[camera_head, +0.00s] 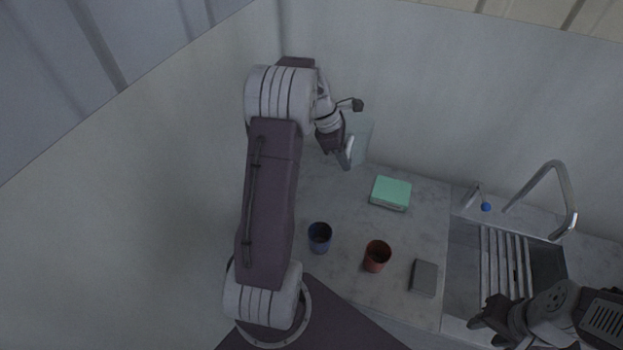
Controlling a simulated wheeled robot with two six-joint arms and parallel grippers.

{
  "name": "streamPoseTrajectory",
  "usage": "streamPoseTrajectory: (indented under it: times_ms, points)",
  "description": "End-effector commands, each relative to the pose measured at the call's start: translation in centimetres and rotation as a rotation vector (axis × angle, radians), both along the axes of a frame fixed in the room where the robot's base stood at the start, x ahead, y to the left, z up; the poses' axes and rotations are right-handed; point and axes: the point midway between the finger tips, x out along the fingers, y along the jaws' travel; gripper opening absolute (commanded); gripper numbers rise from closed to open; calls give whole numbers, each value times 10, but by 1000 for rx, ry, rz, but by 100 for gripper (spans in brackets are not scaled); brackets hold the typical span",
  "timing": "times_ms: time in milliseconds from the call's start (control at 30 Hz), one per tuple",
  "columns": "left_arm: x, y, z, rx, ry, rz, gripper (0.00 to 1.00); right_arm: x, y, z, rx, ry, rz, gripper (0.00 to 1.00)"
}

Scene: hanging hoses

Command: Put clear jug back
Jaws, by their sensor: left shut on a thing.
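The clear jug (361,139) is a pale, see-through vessel near the back wall, at the left end of the counter. My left gripper (347,160) is at the jug's left side and is shut on it. The arm and gripper hide part of the jug's left side, and I cannot tell whether its base touches the counter. My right gripper (484,328) is at the lower right, over the front edge by the sink, apart from the jug. Its finger gap is not clear.
A green box (391,192) lies right of the jug. A blue cup (320,236), a red cup (377,255) and a grey block (424,277) stand nearer the front. The sink (465,262) with a rack and tall faucet (568,196) is at right. The mid-left counter is clear.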

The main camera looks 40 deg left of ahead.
Motion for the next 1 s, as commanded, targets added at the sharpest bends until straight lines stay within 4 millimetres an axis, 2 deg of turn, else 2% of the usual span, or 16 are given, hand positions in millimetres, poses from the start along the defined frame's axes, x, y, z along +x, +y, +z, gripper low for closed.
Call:
streamPoseTrajectory:
  times_ms: [300, 433, 667, 833, 1000]
  points:
    - [-60, 56, -48, -3, 5, 5, 0, 0, 0, 4, 0, 0, 0, 39]
    - [-77, 72, -62, -1, 3, 2, 0, 0, 0, 5, 0, 0, 0, 39]
    - [-83, 77, -71, -1, 2, -4, 0, 0, 0, 6, 0, 0, 0, 39]
    - [-84, 76, -101, -3, 5, -2, 0, 0, 0, 8, 0, 0, 0, 39]
    - [-83, 77, -108, 0, 1, -3, 0, 0, 0, 8, 0, 0, 0, 39]
